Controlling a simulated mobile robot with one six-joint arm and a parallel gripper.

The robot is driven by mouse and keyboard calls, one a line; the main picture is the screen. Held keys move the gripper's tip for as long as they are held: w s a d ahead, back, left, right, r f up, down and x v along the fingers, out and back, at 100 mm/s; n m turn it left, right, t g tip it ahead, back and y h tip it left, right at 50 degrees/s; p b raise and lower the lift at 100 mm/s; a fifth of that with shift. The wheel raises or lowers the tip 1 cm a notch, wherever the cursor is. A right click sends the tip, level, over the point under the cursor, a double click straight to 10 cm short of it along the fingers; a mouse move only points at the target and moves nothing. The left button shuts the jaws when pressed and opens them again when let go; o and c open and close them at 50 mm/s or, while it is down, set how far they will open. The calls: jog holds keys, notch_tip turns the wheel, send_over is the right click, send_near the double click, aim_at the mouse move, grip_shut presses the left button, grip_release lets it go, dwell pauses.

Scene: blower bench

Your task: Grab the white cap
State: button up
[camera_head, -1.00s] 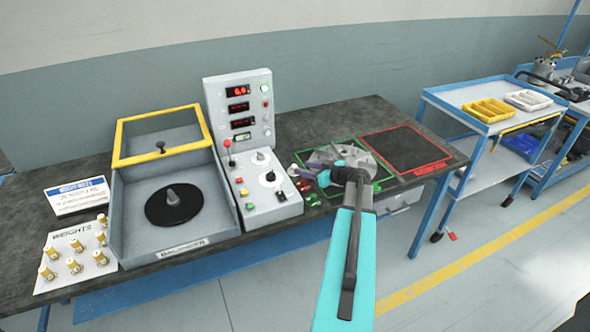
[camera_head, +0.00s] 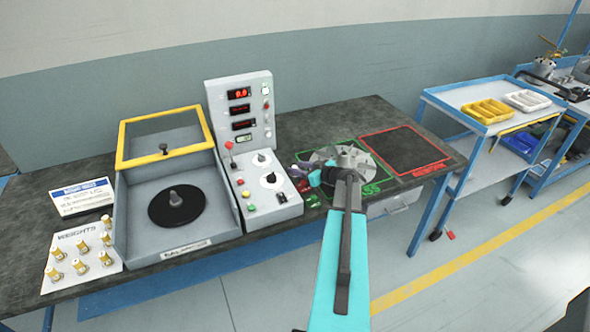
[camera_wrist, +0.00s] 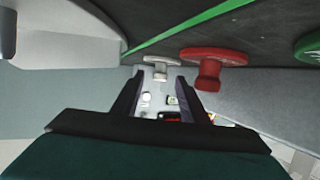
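The white cap (camera_wrist: 158,62) shows in the wrist view, just past the tips of my fingers and roughly between them. It looks like a flat disc with a narrower stem. My gripper (camera_wrist: 156,78) is open, with its two dark fingers apart and nothing clearly held. Whether the fingers touch the cap I cannot tell. A red cap (camera_wrist: 212,62) stands to its right. In the head view my gripper (camera_head: 314,179) is low over the bench, left of the grey impeller (camera_head: 352,160); the white cap is too small to make out surely there.
A green cap (camera_wrist: 309,48) is at the right edge of the wrist view. The control panel (camera_head: 268,185) and balancer (camera_head: 175,235) stand left of my gripper. The red-outlined area (camera_head: 405,150) is empty. A blue cart (camera_head: 480,125) with trays stands right.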

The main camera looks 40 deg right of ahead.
jog(key=shift+w+f, duration=0.15)
jog(key=shift+w, duration=0.15)
dwell(0.4)
grip_shut()
